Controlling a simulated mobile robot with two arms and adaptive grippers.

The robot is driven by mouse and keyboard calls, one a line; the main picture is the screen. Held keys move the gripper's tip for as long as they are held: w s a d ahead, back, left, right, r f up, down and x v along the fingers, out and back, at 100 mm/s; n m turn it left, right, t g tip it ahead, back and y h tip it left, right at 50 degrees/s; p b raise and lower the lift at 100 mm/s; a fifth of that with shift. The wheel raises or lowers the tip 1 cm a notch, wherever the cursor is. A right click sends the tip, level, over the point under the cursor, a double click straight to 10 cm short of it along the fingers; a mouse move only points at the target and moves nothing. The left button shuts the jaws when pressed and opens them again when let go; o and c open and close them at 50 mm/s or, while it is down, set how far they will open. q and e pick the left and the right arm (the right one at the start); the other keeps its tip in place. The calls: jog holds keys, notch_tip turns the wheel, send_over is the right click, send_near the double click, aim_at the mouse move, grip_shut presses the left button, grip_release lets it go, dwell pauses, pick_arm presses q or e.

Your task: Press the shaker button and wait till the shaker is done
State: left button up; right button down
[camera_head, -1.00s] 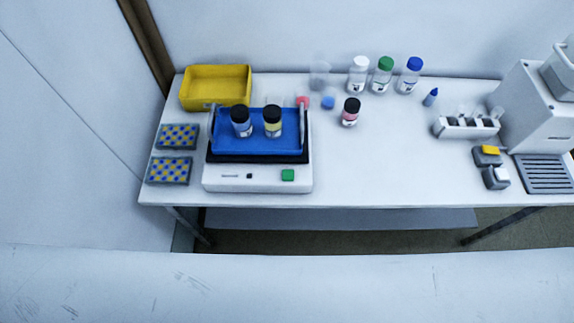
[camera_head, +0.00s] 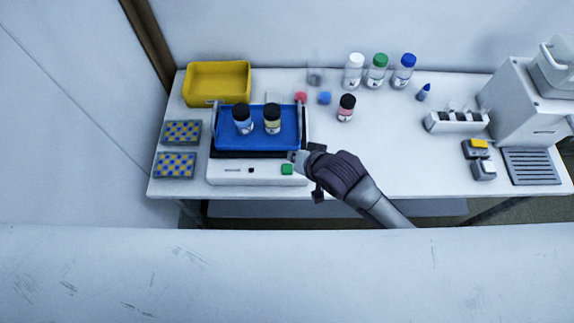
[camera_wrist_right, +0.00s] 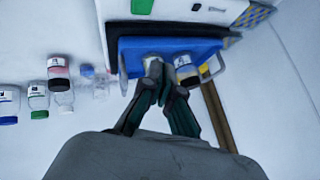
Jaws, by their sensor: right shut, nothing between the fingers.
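The shaker (camera_head: 232,173) is a white box with a blue tray (camera_head: 256,138) on top. Two black-capped vials, one blue (camera_head: 242,118) and one yellow (camera_head: 272,118), stand on the tray. The green shaker button (camera_head: 287,169) is on its front face, lower right, and shows in the right wrist view (camera_wrist_right: 142,6). My right gripper (camera_head: 297,157) is shut and empty, close above and slightly right of the button in the head view; I cannot tell whether it touches the shaker. In the right wrist view its fingers (camera_wrist_right: 162,92) overlap the tray and vials. My left gripper is not in view.
A yellow bin (camera_head: 217,84) is behind the shaker, and two patterned racks (camera_head: 175,165) are at its left. A pink vial (camera_head: 345,108) and several capped bottles stand behind right. A white machine (camera_head: 530,105) is at the far right. The table's middle is clear.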

jog(key=w, duration=0.1)
jog(key=w+a+f, duration=0.1)
jog(key=w+m, duration=0.1)
jog(key=shift+w+a+f+y, duration=0.15)
jog(key=shift+a+f+y, duration=0.05)
jog(key=shift+a+y, duration=0.1)
jog(key=b, duration=0.8)
send_over(289, 169)
notch_tip(289, 169, down, 7)
jog(key=shift+r, duration=0.15)
jog(key=shift+f+b, duration=0.3)
jog(key=shift+f, duration=0.75)
jog(key=shift+f, duration=0.1)
jog(key=shift+f, duration=0.35)
